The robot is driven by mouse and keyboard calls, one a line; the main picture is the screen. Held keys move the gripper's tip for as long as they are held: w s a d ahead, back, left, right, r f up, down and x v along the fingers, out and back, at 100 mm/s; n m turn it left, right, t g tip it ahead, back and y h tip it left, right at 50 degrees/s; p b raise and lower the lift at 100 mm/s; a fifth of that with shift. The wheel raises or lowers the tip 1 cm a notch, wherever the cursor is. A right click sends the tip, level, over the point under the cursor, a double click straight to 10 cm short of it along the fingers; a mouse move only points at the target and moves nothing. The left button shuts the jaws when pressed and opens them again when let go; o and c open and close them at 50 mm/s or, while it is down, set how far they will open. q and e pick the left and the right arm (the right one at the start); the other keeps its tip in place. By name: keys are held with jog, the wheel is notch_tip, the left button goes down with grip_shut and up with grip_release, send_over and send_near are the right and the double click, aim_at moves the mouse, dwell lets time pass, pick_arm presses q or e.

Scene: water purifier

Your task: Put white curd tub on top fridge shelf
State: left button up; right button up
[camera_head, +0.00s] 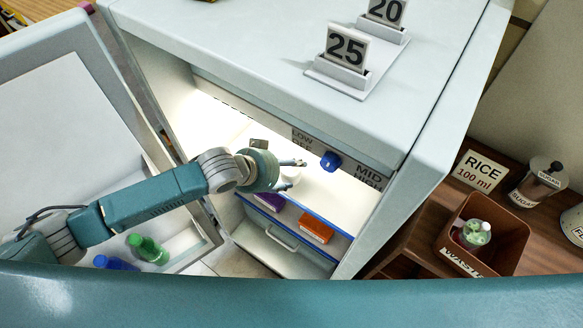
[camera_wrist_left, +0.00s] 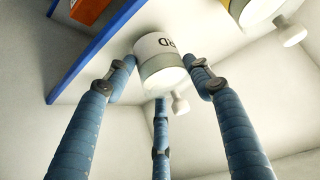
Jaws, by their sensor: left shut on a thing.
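The white curd tub (camera_wrist_left: 161,66) is between the three blue fingers of my left gripper (camera_wrist_left: 160,75) in the left wrist view. Part of its dark lettering shows upside down. My left gripper (camera_head: 289,175) is shut on the tub inside the open fridge (camera_head: 205,125). In the head view only a pale bit of the tub shows between the fingers. The blue-edged fridge shelf (camera_head: 328,219) is just below and beyond the gripper; its blue edge (camera_wrist_left: 85,60) also shows at the left of the wrist view. My right gripper is not in view.
A purple box (camera_head: 270,201) and an orange box (camera_head: 316,228) sit by the blue edge. A blue knob (camera_head: 330,161) is on the fridge's upper front. The open door holds a green bottle (camera_head: 148,249) and a blue bottle (camera_head: 113,263). A brown bin (camera_head: 505,228) stands right.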

pick_arm(q)
jog(key=shift+w+d, duration=0.6)
jog(key=shift+d, duration=0.05)
jog(key=shift+s+a+f, duration=0.1)
jog(key=shift+f, duration=0.6)
jog(key=o, duration=1.4)
jog(key=shift+o, duration=0.2)
jog(key=v, duration=1.2)
